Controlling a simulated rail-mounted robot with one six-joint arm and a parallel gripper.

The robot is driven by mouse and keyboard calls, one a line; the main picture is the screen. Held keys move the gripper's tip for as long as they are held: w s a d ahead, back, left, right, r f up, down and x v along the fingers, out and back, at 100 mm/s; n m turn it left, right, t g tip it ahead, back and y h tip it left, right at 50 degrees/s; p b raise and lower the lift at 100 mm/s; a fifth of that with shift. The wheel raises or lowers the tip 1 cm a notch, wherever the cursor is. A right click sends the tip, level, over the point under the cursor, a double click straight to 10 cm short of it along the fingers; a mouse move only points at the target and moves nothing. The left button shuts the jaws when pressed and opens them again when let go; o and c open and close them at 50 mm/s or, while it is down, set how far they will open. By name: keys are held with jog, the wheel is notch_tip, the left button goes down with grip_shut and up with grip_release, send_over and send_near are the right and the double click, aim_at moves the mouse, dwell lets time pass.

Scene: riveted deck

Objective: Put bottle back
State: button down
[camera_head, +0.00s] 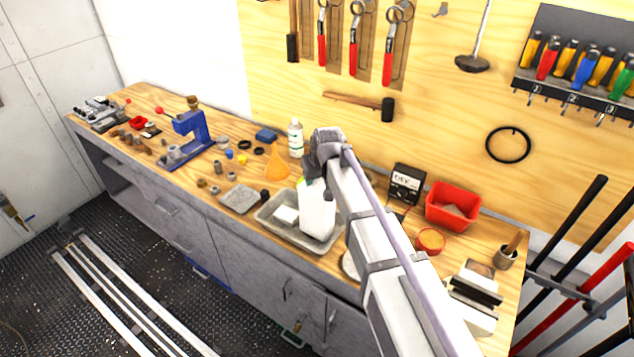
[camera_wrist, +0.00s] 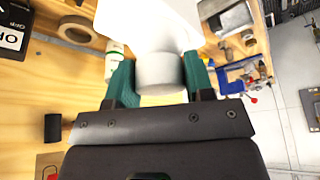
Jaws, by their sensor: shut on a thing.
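My gripper (camera_wrist: 160,80) has green fingers on either side of the pale cap of a white bottle (camera_wrist: 150,22) and is shut on it. In the head view this bottle (camera_head: 317,212) hangs below my wrist, roughly upright, in front of or over a shallow grey tray (camera_head: 268,222). I cannot tell whether its base touches the tray. My fingers are mostly hidden in the head view. A second, smaller white bottle with a green label (camera_head: 295,140) stands at the back of the bench, apart from my gripper.
The wooden bench (camera_head: 222,178) holds an orange funnel (camera_head: 277,166), a blue press (camera_head: 190,135), a meter (camera_head: 405,183) and a red bin (camera_head: 452,206). A white block (camera_head: 286,214) lies in the tray. Tools hang on the pegboard (camera_head: 440,100) behind.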

notch_tip(320, 180, up, 9)
jog(key=p, duration=0.7)
jog(key=shift+f, duration=0.35)
